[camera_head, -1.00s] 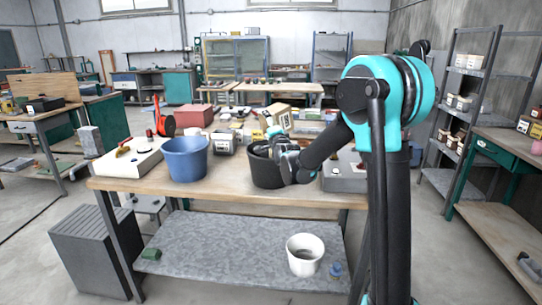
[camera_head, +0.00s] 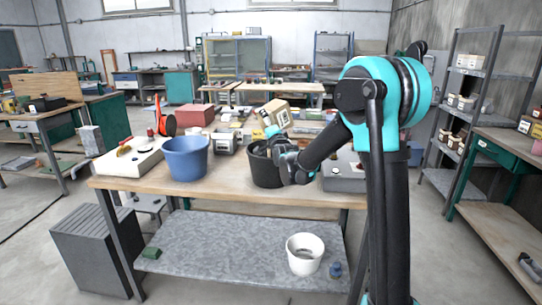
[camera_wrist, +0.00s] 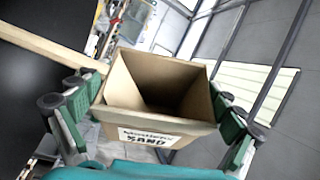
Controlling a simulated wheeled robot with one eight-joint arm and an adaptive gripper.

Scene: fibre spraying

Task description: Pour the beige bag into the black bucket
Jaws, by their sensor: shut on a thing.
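The beige bag (camera_wrist: 160,132), an open-topped box-like bag labelled SAND, is clasped between the green fingers of my gripper (camera_wrist: 155,100) in the wrist view. Its mouth faces the camera and its inside looks brown and shadowed; I cannot tell how much it holds. In the head view the bag (camera_head: 278,112) is tilted and held above the black bucket (camera_head: 264,172). My gripper (camera_head: 272,132) is there too, by the bag's lower side. The bucket stands upright on the workbench, its right side partly hidden by my arm. Its contents are not visible.
A blue bucket (camera_head: 186,160) stands left of the black bucket on the workbench (camera_head: 225,190). A white case (camera_head: 128,164) is at the left end and a grey box (camera_head: 343,178) at the right. Several small items crowd behind. A white bucket (camera_head: 304,256) stands on the lower shelf.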

